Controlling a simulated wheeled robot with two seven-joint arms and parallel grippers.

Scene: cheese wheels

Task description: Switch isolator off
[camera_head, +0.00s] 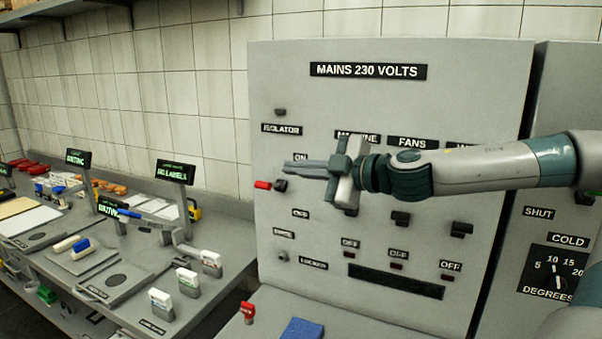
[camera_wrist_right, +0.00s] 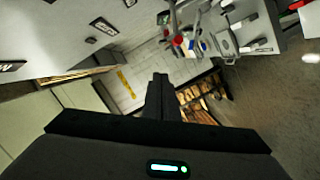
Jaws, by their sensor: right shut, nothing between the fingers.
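The grey panel headed MAINS 230 VOLTS (camera_head: 367,71) carries the ISOLATOR label (camera_head: 281,129) at its left. Below that label is the isolator's switch, with a dark hub (camera_head: 281,186) and a red-tipped handle (camera_head: 263,185) pointing left in the picture. Its height lies between the ON label (camera_head: 301,157) and the OFF label (camera_head: 301,214). My right gripper (camera_head: 287,167) is shut and empty, its fingertips just above the hub; I cannot tell if they touch it. Its dark fingers also show in the wrist view (camera_wrist_right: 158,82). My left gripper is not in view.
Dark switches for other circuits (camera_head: 401,218) sit right of the isolator, partly behind my right arm. A panel with a degrees dial (camera_head: 553,272) stands at the far right. A bench (camera_head: 60,262) with labelling stations is at left. A red-topped item (camera_head: 248,310) stands below the panel.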

